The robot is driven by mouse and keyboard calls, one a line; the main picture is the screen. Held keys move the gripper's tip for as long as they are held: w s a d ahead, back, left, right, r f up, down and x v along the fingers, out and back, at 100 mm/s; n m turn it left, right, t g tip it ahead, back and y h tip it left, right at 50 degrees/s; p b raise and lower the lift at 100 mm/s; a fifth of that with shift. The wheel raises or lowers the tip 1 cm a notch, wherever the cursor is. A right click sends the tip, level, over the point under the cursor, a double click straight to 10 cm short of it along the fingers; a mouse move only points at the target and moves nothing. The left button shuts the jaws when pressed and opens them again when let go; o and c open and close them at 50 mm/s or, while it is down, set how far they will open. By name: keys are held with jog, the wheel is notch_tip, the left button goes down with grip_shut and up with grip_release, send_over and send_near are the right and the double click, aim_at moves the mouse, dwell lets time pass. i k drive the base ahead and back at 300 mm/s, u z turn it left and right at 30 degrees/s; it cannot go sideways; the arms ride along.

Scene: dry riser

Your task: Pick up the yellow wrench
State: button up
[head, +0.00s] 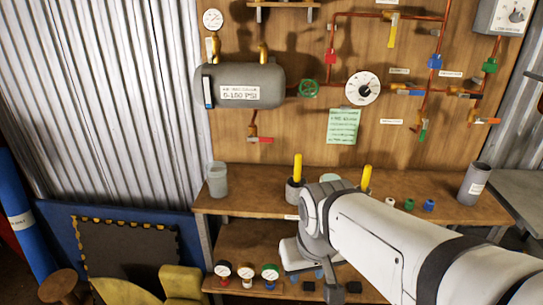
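I cannot make out a clear wrench shape. A yellow upright bar (297,168) sticks out of a grey cup (293,194) on the wooden bench top. A second yellow upright bar (366,178) stands to its right, its lower end hidden behind my arm. I cannot tell whether either bar is the yellow wrench's handle. My white arm reaches in from the lower right and bends in front of the bench. No gripper fingers can be made out.
The wooden bench (250,200) holds a grey bucket (217,179), small coloured caps and a grey canister (473,184). Its lower shelf (235,240) holds several gauges. Behind are a tank (243,86), pipes and valves on a board. A yellow chair (180,283) stands front left.

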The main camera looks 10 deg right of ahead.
aim_at(298, 161)
jog(key=u, duration=0.05)
jog(key=i, duration=0.9)
jog(key=z, duration=0.05)
